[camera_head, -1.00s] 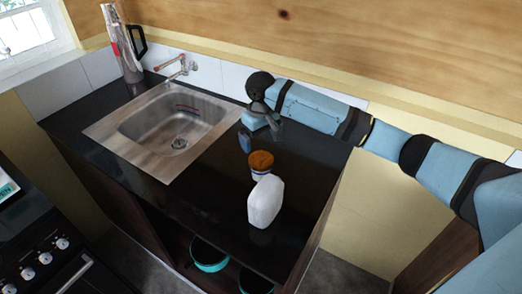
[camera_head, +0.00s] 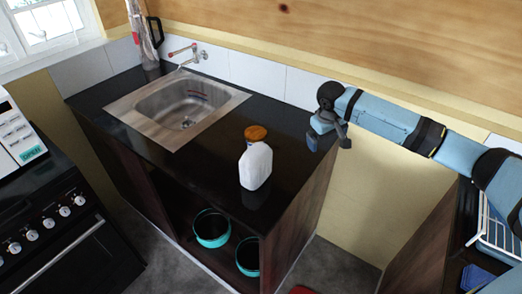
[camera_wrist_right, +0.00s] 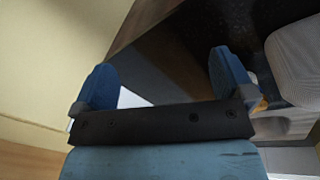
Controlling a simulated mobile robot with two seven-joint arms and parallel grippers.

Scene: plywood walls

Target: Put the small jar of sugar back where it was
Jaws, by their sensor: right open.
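A small jar with an orange-brown lid (camera_head: 255,132) stands on the black counter, just behind a white bottle (camera_head: 256,166) that hides most of its body. Whether it holds sugar cannot be seen. My right gripper (camera_head: 317,132) is at the counter's right edge, to the right of the jar and apart from it. In the right wrist view its two blue fingers (camera_wrist_right: 165,80) are spread with nothing between them. A pale rounded thing, probably the white bottle (camera_wrist_right: 298,58), shows at the right edge there. My left gripper is not in view.
The black counter (camera_head: 205,165) has a steel sink (camera_head: 180,112) to the left of the jar and a tap (camera_head: 188,52) behind it. Teal-rimmed pots (camera_head: 212,228) sit on the shelf below. A stove (camera_head: 62,225) is at left, a wire rack (camera_head: 497,232) at right.

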